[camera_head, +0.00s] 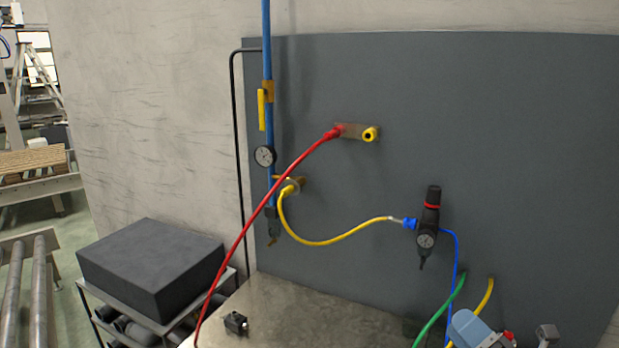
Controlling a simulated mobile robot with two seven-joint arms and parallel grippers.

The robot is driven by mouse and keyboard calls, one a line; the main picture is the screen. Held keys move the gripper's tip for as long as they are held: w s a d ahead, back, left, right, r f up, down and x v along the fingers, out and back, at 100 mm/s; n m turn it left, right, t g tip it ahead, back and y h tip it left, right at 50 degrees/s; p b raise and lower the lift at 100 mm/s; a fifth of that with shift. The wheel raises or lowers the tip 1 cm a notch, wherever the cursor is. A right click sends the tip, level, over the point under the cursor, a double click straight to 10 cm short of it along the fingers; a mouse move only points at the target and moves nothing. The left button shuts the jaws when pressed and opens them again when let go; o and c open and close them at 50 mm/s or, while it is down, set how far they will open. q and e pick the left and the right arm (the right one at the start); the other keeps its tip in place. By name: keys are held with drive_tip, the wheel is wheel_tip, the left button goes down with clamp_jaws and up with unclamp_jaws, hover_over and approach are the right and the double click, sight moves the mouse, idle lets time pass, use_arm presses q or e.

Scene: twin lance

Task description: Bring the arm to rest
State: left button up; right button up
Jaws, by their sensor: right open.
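My right gripper (525,338) shows at the lower right edge, in front of the grey panel. Only its upper part is in view, with a grey-blue part, a small red part and a separate dark grey piece to the right. It is open, and I see nothing held between its fingers. Most of the right arm is below the picture. My left gripper and left arm are not in view.
Behind stands a grey panel (340,80) with a red hose (265,205), a yellow hose (330,242) and a black regulator (428,225). Green (440,310) and yellow hoses come down near my right gripper. A bench top (310,315) holds a small black block (236,322).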

drive_tip(key=s+f+m+h, duration=0.3)
drive_tip(key=f+m+h, duration=0.1)
drive_tip(key=f+m, duration=0.6)
drive_tip(key=s+f+m+h, duration=0.3)
drive_tip(key=f+m+h, duration=0.2)
drive_tip(key=f+m, duration=0.6)
drive_tip(key=s+a+f+m+g, duration=0.4)
drive_tip(key=s+f+m+g, duration=0.2)
drive_tip(key=s+f, duration=0.4)
wheel_tip(320, 180, down, 5)
drive_tip(key=shift+s+a+r+g+y, duration=0.2)
drive_tip(key=shift+s+g+y, duration=0.15)
drive_tip(key=shift+g, duration=0.45)
